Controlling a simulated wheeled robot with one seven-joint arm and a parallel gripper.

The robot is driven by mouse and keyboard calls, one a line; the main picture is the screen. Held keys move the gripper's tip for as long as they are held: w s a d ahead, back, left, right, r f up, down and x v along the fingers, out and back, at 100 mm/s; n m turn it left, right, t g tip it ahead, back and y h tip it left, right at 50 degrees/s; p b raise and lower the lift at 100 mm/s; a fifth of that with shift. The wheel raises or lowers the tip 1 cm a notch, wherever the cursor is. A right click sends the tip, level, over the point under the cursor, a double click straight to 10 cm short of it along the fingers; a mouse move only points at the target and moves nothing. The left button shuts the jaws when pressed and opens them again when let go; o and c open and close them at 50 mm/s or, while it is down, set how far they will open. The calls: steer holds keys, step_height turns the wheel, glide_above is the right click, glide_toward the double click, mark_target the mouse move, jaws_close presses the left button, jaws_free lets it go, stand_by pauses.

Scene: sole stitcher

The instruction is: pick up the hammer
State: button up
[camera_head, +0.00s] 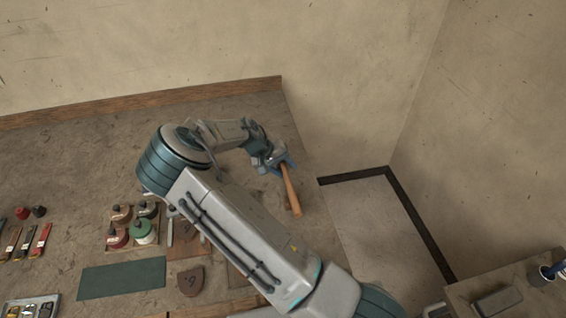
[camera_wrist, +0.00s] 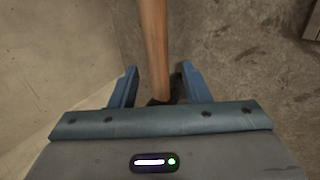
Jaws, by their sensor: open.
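The hammer shows a wooden handle (camera_head: 290,189) near the right edge of the workbench in the head view. In the wrist view the handle (camera_wrist: 155,45) runs from the top edge down between the two blue fingers. A dark part, seemingly the head, shows at its lower end, mostly hidden by the gripper body. My gripper (camera_head: 281,163) is at the far end of the hammer. In the wrist view my gripper (camera_wrist: 158,88) is open, with one finger on each side of the handle.
The workbench (camera_head: 80,160) carries a tray of round pots (camera_head: 132,226), a green mat (camera_head: 122,278) and a brown sole-shaped piece (camera_head: 190,281) left of my arm. A wall stands behind. The bench edge and lower floor (camera_head: 375,225) lie just right of the hammer.

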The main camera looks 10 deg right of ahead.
jaws_close()
steer(key=shift+r, duration=0.1)
